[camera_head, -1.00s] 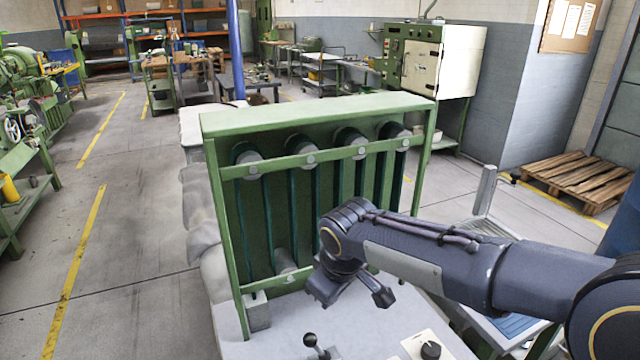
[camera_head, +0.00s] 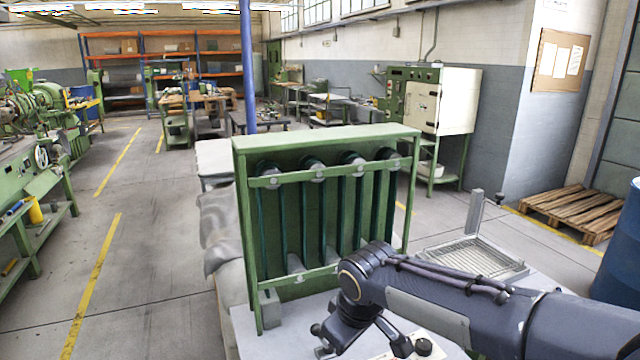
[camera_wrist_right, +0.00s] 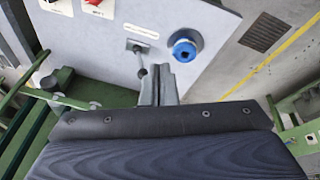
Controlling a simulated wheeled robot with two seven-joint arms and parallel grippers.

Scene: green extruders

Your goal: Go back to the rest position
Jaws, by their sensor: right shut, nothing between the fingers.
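My right arm comes in from the right in the head view. Its gripper (camera_head: 401,345) hangs low in front of the green extruder (camera_head: 327,140), over the light grey panel at its front. In the right wrist view my right gripper (camera_wrist_right: 160,82) is shut, with its fingers together and nothing between them. Beyond the fingers the grey panel (camera_wrist_right: 200,20) carries a lever (camera_wrist_right: 140,70) and a blue knob (camera_wrist_right: 184,48). The fingers appear to overlap the lever's side in the picture; I cannot tell any contact. My left gripper is not in view.
A metal tray (camera_head: 470,262) stands right of the extruder, with a wooden pallet (camera_head: 570,208) and a blue barrel (camera_head: 622,250) farther right. Green machines (camera_head: 40,130) line the left. The floor left of the extruder is open.

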